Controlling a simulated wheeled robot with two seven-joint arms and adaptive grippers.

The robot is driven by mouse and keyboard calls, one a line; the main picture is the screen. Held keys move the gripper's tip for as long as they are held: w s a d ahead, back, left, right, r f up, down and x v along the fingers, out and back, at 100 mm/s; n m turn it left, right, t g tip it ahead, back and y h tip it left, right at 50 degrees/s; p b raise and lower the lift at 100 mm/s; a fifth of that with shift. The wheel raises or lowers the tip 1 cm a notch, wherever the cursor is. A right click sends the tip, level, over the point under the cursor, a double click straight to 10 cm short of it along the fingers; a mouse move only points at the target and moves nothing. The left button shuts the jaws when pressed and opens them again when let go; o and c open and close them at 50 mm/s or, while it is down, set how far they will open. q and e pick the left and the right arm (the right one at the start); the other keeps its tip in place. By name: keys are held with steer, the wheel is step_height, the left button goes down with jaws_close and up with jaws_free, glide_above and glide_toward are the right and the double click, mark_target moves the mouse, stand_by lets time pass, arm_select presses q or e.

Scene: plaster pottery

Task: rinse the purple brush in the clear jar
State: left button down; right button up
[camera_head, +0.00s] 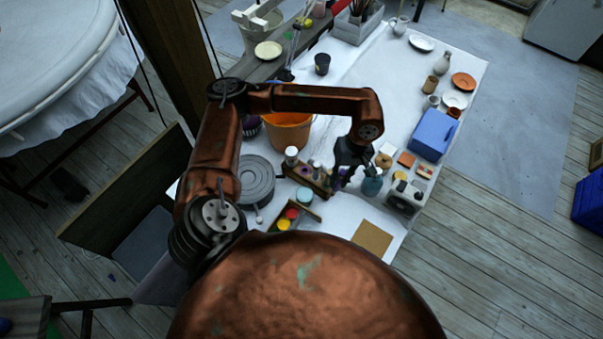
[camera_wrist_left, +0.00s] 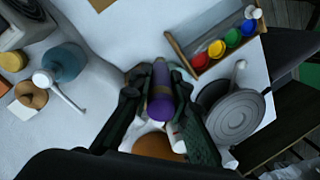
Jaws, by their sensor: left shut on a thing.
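My left gripper (camera_head: 347,173) reaches down over the near part of the white-covered table. In the wrist view its two dark fingers (camera_wrist_left: 160,98) are closed on either side of a purple cylinder with a greyish tapered end, which looks like the purple brush (camera_wrist_left: 160,92). The brush is hard to make out in the head view. A blue-tinted round jar (camera_head: 372,183) stands just right of the gripper; it also shows in the wrist view (camera_wrist_left: 65,62), apart from the brush. I cannot tell for sure that it is the clear jar. My right gripper is not in view.
A wooden rack (camera_head: 312,181) with small bottles stands left of the gripper. A paint tray (camera_head: 292,216), grey wheel (camera_head: 257,180) and orange bucket (camera_head: 288,132) are left. A blue box (camera_head: 433,134) stands right. The table's middle back is clear.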

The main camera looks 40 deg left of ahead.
arm_select(q)
steer(key=n, duration=0.3)
steer(key=a+n+h+p, duration=0.1)
steer(key=n, duration=0.1)
steer(key=shift+s+a+f, duration=0.1)
steer(key=shift+s+f, duration=0.25)
steer(key=shift+f, duration=0.05)
steer(key=s+a+f+n+t+p, duration=0.1)
steer(key=s+a+f+n+p, duration=0.3)
steer(key=n, duration=1)
steer(key=w+a+n+t+p, duration=0.15)
steer(key=a+n, duration=0.35)
steer(key=n, duration=0.9)
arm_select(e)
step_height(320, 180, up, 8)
arm_select(q)
steer(key=f+b, duration=0.1)
steer(key=f, duration=0.1)
steer(key=f+b, duration=0.2)
steer(key=f, duration=0.1)
steer(key=f+b, duration=0.1)
steer(key=f, duration=0.1)
steer(key=shift+s+a+f+b, duration=0.1)
steer(key=shift+s+f+b, duration=0.25)
steer(key=shift+f, duration=0.05)
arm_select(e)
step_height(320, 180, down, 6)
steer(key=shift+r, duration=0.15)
